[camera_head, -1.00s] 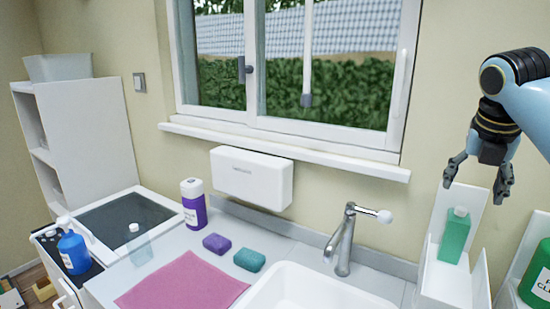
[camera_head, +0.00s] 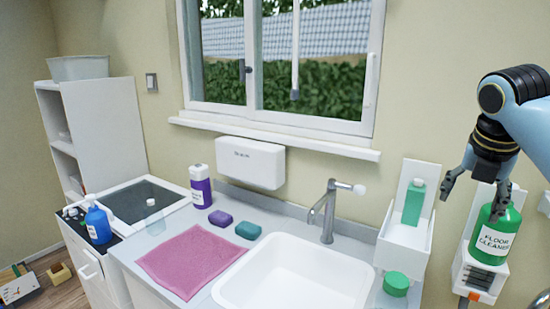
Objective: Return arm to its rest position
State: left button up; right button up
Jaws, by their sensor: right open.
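My right gripper (camera_head: 478,192) hangs at the right side of the view, pointing down with its two fingers spread apart. It holds nothing that I can see. Its right finger overlaps the top of a green floor cleaner bottle (camera_head: 493,240) in the picture; I cannot tell if they touch. The bottle stands upright in a white wall holder (camera_head: 478,281). My left gripper is not in view.
A white dispenser box (camera_head: 405,236) with a green bottle (camera_head: 414,203) stands left of the gripper. The sink (camera_head: 290,268), tap (camera_head: 326,212), pink cloth (camera_head: 192,258), two sponges and a purple bottle (camera_head: 201,187) are on the counter. A green lid (camera_head: 396,283) lies right of the sink.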

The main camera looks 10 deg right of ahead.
jog(key=s+a+f+m+y, duration=0.1)
jog(key=s+a+f+m, duration=0.7)
jog(key=s+f+m, duration=0.2)
jog(key=s+a+f+m+y, duration=0.1)
jog(key=s+a+f+m, duration=0.15)
jog(key=s+m, duration=0.55)
jog(key=s+a+f+m, duration=0.1)
jog(key=s+a+m, duration=0.3)
jog(key=s+m, duration=0.4)
notch_tip(320, 180, down, 38)
jog(key=s+d+g+b, duration=0.1)
jog(key=s+d+b, duration=0.15)
jog(key=b, duration=1.05)
pick_arm(q)
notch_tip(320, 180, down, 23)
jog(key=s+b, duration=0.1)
jog(key=b, duration=0.8)
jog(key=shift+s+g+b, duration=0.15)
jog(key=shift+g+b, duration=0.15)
pick_arm(e)
jog(key=s+f, duration=0.9)
jog(key=f, duration=0.4)
jog(key=s+f+g, duration=0.1)
jog(key=s+f, duration=0.8)
jog(key=f, duration=0.4)
jog(key=shift+s+d, duration=0.25)
jog(key=shift+d, duration=0.1)
